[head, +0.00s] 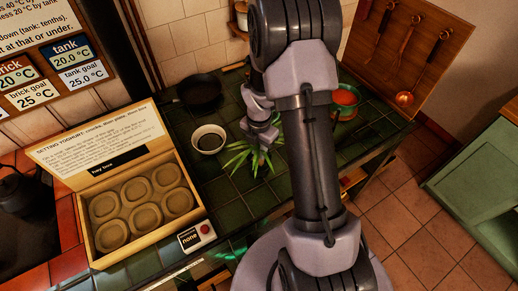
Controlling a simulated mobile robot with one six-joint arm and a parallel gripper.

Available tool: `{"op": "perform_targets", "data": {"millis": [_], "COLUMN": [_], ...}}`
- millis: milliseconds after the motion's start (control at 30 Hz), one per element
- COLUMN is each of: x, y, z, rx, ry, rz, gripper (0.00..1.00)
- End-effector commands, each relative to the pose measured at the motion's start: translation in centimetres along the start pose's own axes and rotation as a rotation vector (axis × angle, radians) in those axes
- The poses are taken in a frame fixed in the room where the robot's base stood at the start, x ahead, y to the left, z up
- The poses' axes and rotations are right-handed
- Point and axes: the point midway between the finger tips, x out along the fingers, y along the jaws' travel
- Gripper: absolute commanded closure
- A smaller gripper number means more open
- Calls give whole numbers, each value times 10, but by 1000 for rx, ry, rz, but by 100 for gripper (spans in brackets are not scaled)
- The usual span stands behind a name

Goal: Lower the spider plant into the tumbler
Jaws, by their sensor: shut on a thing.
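The spider plant (242,158), with long narrow green leaves, shows over the dark green tiled counter. My gripper (263,143) is directly above it, shut on the plant, with the leaves spreading out below the fingers. The fingertips and the plant's base are partly hidden by leaves and my wrist. I cannot tell how high the plant is above the tiles. I cannot make out a tumbler; my arm and the leaves cover part of the counter.
An open wooden box (192,222) with round wells and a small button device (195,238) are front left.

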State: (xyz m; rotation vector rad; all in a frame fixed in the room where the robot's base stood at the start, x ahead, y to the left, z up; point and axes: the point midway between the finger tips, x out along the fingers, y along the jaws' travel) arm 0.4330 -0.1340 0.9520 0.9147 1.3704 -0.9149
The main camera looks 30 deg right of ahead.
Motion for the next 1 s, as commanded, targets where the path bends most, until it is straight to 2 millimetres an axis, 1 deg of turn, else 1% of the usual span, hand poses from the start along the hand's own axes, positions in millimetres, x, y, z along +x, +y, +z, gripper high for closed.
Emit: {"op": "perform_targets", "data": {"millis": [367,1000], "x": [0,9], "y": [0,0], "z": [0,0], "rx": [0,0], "ry": [0,0], "rz": [0,0], "gripper": [100,100]}}
